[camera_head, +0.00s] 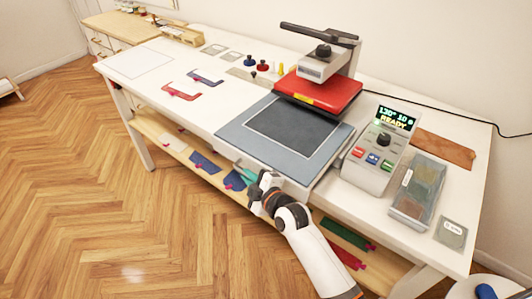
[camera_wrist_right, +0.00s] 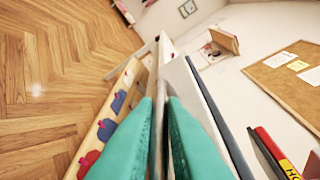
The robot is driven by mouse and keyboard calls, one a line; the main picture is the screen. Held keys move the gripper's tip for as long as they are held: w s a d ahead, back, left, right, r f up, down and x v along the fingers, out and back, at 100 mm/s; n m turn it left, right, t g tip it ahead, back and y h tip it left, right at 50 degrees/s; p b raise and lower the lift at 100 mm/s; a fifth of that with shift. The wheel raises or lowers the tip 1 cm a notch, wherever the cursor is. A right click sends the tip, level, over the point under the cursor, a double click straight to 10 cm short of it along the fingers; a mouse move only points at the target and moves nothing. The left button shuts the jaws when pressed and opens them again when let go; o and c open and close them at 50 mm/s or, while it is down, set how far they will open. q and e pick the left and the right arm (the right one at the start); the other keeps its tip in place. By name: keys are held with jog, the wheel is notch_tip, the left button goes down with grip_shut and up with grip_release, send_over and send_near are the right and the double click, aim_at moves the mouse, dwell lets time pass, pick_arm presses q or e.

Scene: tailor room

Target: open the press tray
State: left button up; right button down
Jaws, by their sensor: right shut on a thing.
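The press tray (camera_head: 234,127) is a grey-blue plate with a dark pad, lying out in front of the red press head (camera_head: 318,92) on the white table. The head is up at the back, clear of most of the tray. My right gripper (camera_head: 243,169), with teal fingers, is at the tray's front edge. In the right wrist view the fingers (camera_wrist_right: 160,105) are shut on a thin grey bar, apparently the tray handle; the fingers hide most of it. My left gripper is not in view.
A control box (camera_head: 373,150) reading READY stands right of the press, beside a clear-lidded box (camera_head: 417,190). Red (camera_head: 182,92) and blue (camera_head: 207,77) brackets lie left of the tray. A lower shelf (camera_head: 180,146) holds folded cloths. The wooden floor in front is clear.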

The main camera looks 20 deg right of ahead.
pick_arm(q)
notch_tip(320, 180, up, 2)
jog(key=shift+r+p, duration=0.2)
jog(key=shift+p, duration=0.6)
pick_arm(e)
jog(key=s+a, duration=0.1)
jog(key=a, duration=0.1)
jog(key=s+a, duration=0.2)
jog(key=shift+s+a, duration=0.1)
jog(key=shift+s, duration=0.05)
jog(key=c, duration=1.5)
grip_release()
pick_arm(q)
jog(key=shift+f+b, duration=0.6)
pick_arm(e)
jog(key=v, duration=1.2)
jog(key=shift+f, duration=0.25)
